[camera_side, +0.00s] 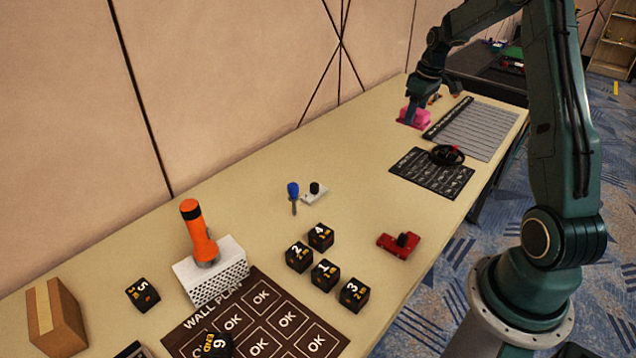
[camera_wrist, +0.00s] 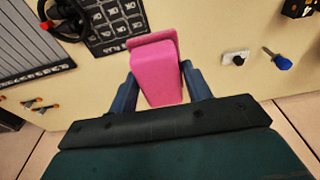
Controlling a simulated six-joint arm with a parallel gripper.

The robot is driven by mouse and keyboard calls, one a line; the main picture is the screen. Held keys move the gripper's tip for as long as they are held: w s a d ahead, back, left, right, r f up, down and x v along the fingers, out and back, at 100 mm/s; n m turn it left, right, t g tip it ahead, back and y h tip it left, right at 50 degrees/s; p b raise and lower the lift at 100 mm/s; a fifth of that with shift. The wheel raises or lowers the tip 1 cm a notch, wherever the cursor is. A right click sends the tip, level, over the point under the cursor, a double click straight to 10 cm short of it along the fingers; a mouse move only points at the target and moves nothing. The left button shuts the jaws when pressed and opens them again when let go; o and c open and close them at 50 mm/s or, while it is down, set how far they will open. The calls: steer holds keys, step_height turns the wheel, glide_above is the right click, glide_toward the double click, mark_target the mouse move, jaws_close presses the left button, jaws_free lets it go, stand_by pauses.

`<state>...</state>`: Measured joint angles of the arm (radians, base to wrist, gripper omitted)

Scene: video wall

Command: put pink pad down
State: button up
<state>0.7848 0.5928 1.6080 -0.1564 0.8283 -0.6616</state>
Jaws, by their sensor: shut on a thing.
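The pink pad (camera_wrist: 157,72) sits between the two fingers of my gripper (camera_wrist: 160,88) in the wrist view, and the fingers are shut on it from both sides. In the side view the pink pad (camera_side: 413,117) shows at the far end of the table, by the wall side, partly hidden by my gripper (camera_side: 412,108). The pad is at or just above the tabletop; I cannot tell whether it touches.
A grey lined sheet (camera_side: 478,128) and a dark panel (camera_side: 430,172) with a black ring-shaped thing (camera_side: 447,155) lie beside the pad. A blue-handled screwdriver (camera_side: 293,190), a red block (camera_side: 398,244) and several black cubes (camera_side: 326,274) are nearer. The middle of the table (camera_side: 340,150) is clear.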

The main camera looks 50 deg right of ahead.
steer(key=shift+f, duration=0.1)
step_height(320, 180, down, 20)
steer(key=shift+r, duration=0.1)
stand_by(0.9)
steer(key=shift+f, duration=0.4)
steer(key=o, duration=1)
steer(key=shift+c, duration=0.2)
steer(key=shift+r, duration=0.2)
step_height(320, 180, up, 12)
steer(key=s, duration=0.1)
steer(key=shift+s+r, duration=0.15)
steer(key=shift+s, duration=0.2)
steer(key=shift+a, duration=0.1)
